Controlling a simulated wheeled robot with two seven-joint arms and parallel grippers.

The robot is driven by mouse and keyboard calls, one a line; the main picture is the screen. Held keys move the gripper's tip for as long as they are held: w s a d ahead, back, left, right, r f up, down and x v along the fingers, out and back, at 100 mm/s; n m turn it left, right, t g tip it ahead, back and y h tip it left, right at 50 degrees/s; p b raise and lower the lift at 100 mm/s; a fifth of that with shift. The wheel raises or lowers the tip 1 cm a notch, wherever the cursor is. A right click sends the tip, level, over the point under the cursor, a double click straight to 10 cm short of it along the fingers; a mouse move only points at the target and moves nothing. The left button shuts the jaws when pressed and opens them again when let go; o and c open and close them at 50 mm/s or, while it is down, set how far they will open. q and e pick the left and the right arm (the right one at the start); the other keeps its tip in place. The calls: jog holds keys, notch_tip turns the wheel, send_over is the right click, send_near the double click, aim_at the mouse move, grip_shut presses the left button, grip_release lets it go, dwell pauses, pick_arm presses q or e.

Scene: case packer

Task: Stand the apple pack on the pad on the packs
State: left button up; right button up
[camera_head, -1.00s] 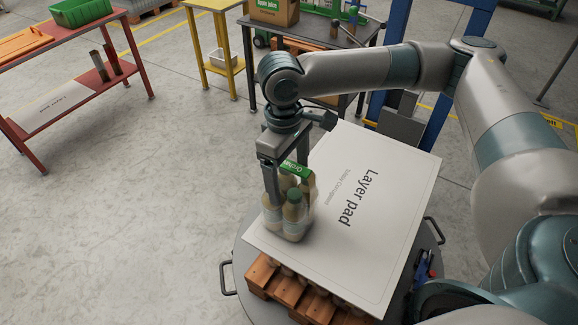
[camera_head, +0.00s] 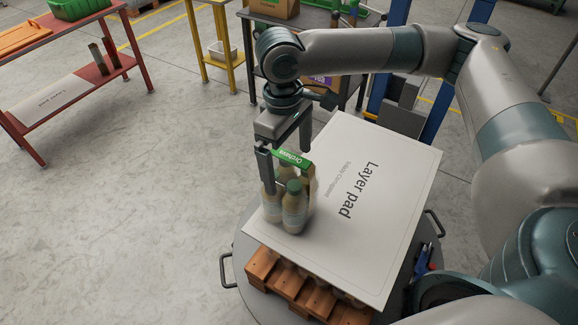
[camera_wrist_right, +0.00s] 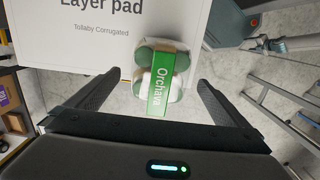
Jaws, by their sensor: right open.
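The apple pack (camera_head: 294,208), several pale brown bottles with green caps under a green "Orchava" strip, stands upright on the white layer pad (camera_head: 385,205), close to its left corner. In the right wrist view the green strip (camera_wrist_right: 162,85) lies between and ahead of the fingers. My right gripper (camera_head: 286,168) is open over the top of the pack, one finger on each side of the strip, with no grip on it. The packs under the pad are mostly hidden by it. My left gripper is out of view.
The pad lies over a wooden pallet (camera_head: 264,270) on a round grey turntable (camera_head: 243,243) with handles. A red table (camera_head: 98,75) stands at the left, with a yellow stand (camera_head: 198,8) and a dark table behind. Open floor lies left of the turntable.

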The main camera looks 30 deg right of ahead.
jog(key=r+b, duration=0.1)
jog(key=r, duration=0.4)
jog(key=r+b, duration=0.1)
jog(key=r, duration=0.4)
jog(key=shift+w+a, duration=0.2)
jog(key=shift+f, duration=0.15)
